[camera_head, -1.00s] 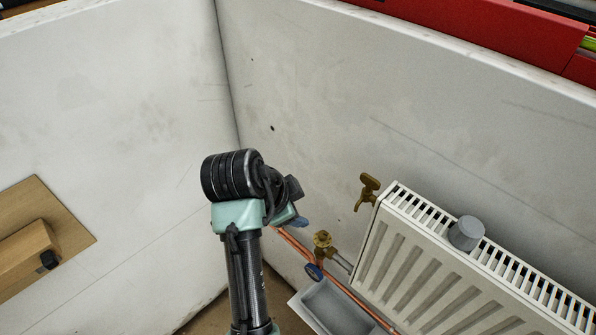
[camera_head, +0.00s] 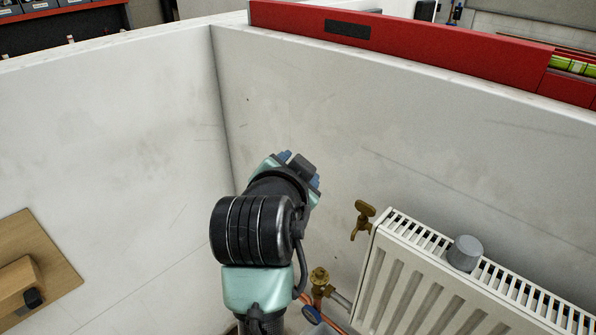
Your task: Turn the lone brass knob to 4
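A brass valve with a round brass knob (camera_head: 319,277) sits on the copper pipe at the lower left of the white radiator (camera_head: 430,285). A second brass piece, a T-shaped key or tap (camera_head: 363,217), sticks out at the radiator's upper left corner. No numbers can be read on the knob. My arm rises in the middle, left of the valve, and its end with blue-tipped parts (camera_head: 300,168) points up and away, near the wall corner. The gripper's fingers are mostly hidden behind the wrist, so their opening cannot be told. The gripper is apart from the knob.
A grey cylinder (camera_head: 465,253) stands on the radiator's top grille. A red spirit level (camera_head: 420,45) lies along the right wall's top edge. A wooden block (camera_head: 22,285) on a board is on the left wall. The wall above the radiator is free.

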